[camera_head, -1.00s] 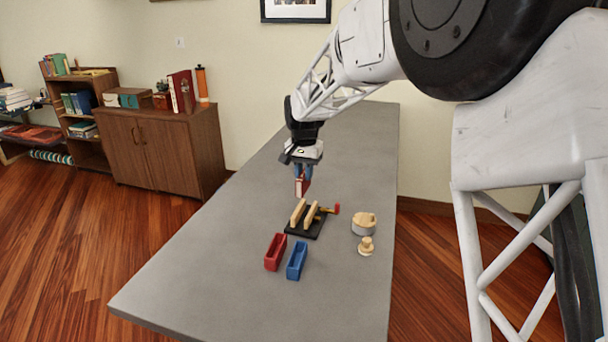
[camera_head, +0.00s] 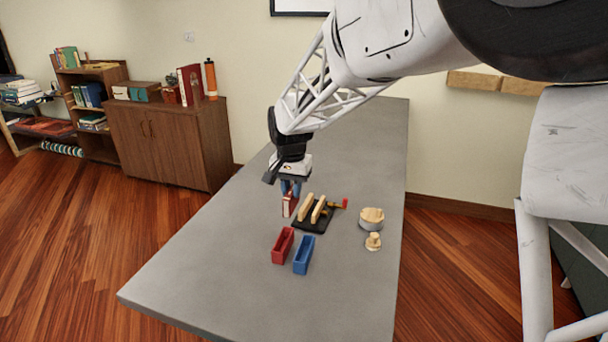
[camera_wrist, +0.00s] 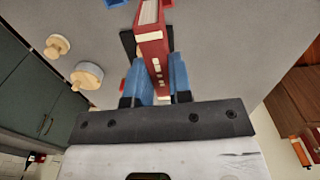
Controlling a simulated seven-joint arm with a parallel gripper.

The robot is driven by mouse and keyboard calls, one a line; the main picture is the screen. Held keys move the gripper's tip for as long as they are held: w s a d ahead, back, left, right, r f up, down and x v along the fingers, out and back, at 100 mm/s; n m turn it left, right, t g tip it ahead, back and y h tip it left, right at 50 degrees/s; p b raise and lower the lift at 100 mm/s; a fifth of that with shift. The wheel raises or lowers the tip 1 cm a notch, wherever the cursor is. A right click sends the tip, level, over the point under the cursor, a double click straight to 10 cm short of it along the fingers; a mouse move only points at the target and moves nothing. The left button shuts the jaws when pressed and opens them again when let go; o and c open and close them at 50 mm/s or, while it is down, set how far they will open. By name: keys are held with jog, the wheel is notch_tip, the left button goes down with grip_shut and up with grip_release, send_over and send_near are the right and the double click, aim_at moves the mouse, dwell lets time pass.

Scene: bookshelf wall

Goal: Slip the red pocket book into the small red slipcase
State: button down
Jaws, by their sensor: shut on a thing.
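The red pocket book (camera_head: 289,204) is held upright below my gripper (camera_head: 290,187), which is shut on it. In the wrist view the red book (camera_wrist: 151,45) sits between the blue fingers of my gripper (camera_wrist: 159,84), its cream page edges showing at the far end. The small red slipcase (camera_head: 283,245) stands on the grey table (camera_head: 210,270), open side up and empty. The book is above and behind the slipcase, apart from it. In the wrist view the book hides most of what lies beyond it.
A blue slipcase (camera_head: 304,254) stands just right of the red one. A black-based wooden book press (camera_head: 312,217) with a red-tipped handle is close right of the book. A round wood-topped tin (camera_head: 371,219) and a wooden knob (camera_head: 373,241) stand farther right. The table's left front is clear.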

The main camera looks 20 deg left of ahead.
aim_at(289, 203)
jog(key=s, duration=0.6)
jog(key=shift+a+f, duration=0.2)
jog(key=shift+f, duration=0.25)
jog(key=shift+f, duration=0.1)
jog(key=shift+f, duration=1.75)
jog(key=shift+f, duration=2.55)
dwell(0.5)
jog(key=c, duration=0.5)
grip_release()
jog(key=shift+c, duration=0.2)
jog(key=shift+r, duration=0.15)
notch_tip(289, 203, up, 7)
dwell(0.9)
